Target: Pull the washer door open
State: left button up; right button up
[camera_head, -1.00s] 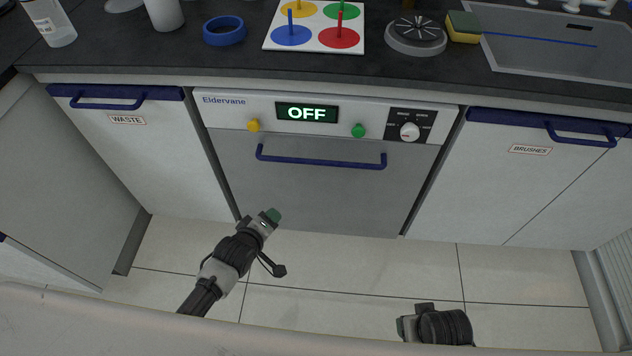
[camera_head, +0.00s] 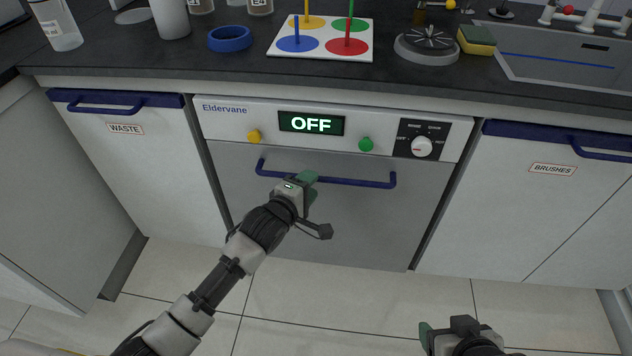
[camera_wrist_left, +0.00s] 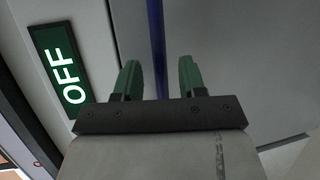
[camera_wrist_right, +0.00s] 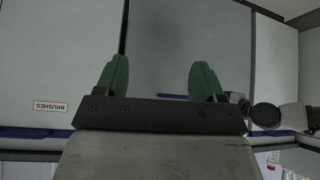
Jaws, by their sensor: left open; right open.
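The washer (camera_head: 232,112) has a grey door (camera_head: 350,215) that is shut, with a blue bar handle (camera_head: 350,182) across its top. Its display (camera_head: 311,123) reads OFF. My left gripper (camera_head: 305,181) is in front of the handle, hiding part of it. In the left wrist view the blue handle (camera_wrist_left: 157,45) runs between the two open green fingers (camera_wrist_left: 158,80); I cannot tell whether they touch it. My right gripper (camera_head: 440,335) is open and empty, low at the right, away from the washer. The right wrist view shows its open fingers (camera_wrist_right: 160,80).
A waste cabinet (camera_head: 150,160) stands left of the washer and a brushes cabinet (camera_head: 510,200) right of it, both shut. The counter above holds a blue ring (camera_head: 230,39), a peg board (camera_head: 322,47) and a sponge (camera_head: 476,40). The tiled floor (camera_head: 330,300) in front is clear.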

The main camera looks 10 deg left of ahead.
pick_arm(q)
jog(key=x, duration=0.3)
jog(key=shift+b, duration=0.35)
jog(key=shift+w+d, duration=0.15)
jog(key=shift+w, duration=0.05)
pick_arm(e)
jog(key=shift+w+a+r+t+y, duration=0.2)
jog(key=shift+w+r+t, duration=0.15)
jog(key=shift+w+t, duration=0.2)
jog(key=shift+w+a+r+t+y, duration=0.1)
jog(key=shift+w+a+r+t, duration=0.15)
jog(key=shift+w+r+t, duration=0.3)
jog(key=shift+w+a+r+t+y, duration=0.1)
jog(key=shift+w+a+r+t, duration=0.1)
jog(key=shift+w+t, duration=0.3)
jog(key=shift+w, duration=0.1)
pick_arm(q)
jog(key=shift+f, duration=0.1)
grip_shut()
